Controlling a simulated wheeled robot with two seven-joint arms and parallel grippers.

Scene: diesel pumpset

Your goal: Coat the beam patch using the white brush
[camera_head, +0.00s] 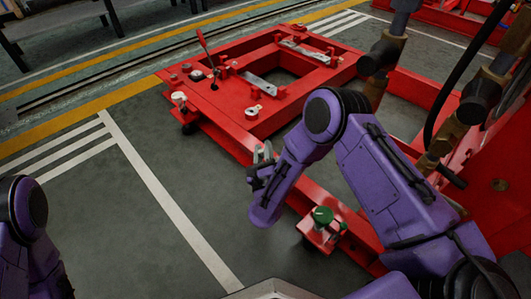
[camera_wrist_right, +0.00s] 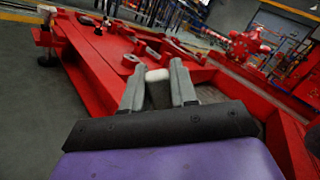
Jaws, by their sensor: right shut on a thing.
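My right gripper (camera_head: 263,153) is over the near red beam in the head view. In the right wrist view, its two grey fingers (camera_wrist_right: 158,84) are shut on a white, block-like thing (camera_wrist_right: 158,75), which looks like part of the white brush. The rest of the brush is hidden by the fingers and hand. The red beam (camera_head: 220,138) runs along the near side of the red frame, partly behind my right arm. I cannot clearly pick out the beam patch. My left arm shows at the lower left of the head view, but its gripper does not.
The red frame (camera_head: 213,115) carries grey plates (camera_head: 258,84), a red upright lever (camera_head: 205,46) and a white-topped fitting (camera_head: 179,97). A green-topped fitting (camera_head: 322,215) stands on a red bracket nearer me. The grey floor at left is clear.

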